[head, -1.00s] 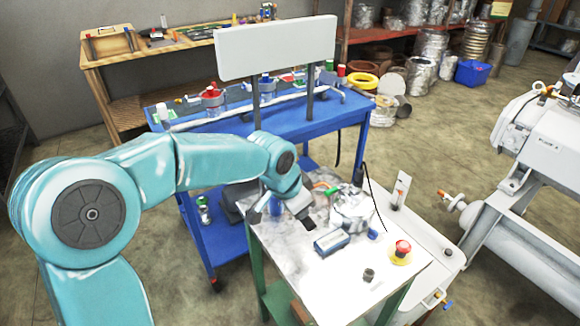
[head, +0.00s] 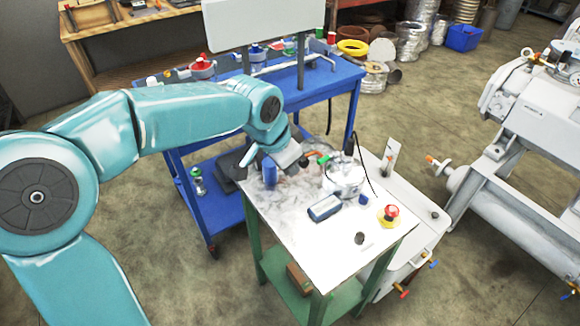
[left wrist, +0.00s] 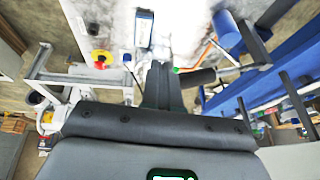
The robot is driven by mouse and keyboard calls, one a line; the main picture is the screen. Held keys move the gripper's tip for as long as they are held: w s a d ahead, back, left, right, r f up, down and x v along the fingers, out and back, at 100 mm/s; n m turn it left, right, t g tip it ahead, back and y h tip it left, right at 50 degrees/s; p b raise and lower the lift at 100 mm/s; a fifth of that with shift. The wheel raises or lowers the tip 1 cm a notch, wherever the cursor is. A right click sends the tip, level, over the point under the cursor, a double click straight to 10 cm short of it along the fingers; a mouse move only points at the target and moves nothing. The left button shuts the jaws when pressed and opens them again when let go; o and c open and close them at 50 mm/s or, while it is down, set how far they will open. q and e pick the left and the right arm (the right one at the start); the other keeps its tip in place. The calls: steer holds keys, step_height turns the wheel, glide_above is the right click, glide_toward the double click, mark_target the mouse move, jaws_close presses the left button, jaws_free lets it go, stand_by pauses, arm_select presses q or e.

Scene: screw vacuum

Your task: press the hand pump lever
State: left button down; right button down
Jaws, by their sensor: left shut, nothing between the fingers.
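My left gripper (head: 292,156) is over the back left part of the light-topped table (head: 290,205), with its arm coming in from the left. In the left wrist view its fingers (left wrist: 160,78) are together with nothing between them. A dark cylindrical grip (left wrist: 195,77) on a thin rod lies close to the right of the fingers; it looks like the pump lever, but I cannot tell if they touch. A blue cylinder (head: 270,170) stands beside a grey bar (left wrist: 255,45) at the table's back left. The lever's joint is not clear. My right gripper is out of view.
A silver round vessel (head: 343,178), a blue box (head: 324,208) and a red button on a yellow base (head: 389,214) are on the table. A blue cart (head: 345,76) stands behind.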

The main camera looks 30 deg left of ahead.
arm_select(q)
steer(key=r, duration=0.1)
steer(key=s+r, duration=0.1)
steer(key=r, duration=0.1)
steer(key=s+d+r, duration=0.1)
steer(key=r, duration=0.1)
steer(key=shift+s+d+r, duration=0.1)
steer(key=shift+s+r, duration=0.05)
steer(key=shift+s, duration=0.1)
steer(key=shift+w, duration=0.1)
stand_by(0.4)
steer(key=shift+s, duration=0.25)
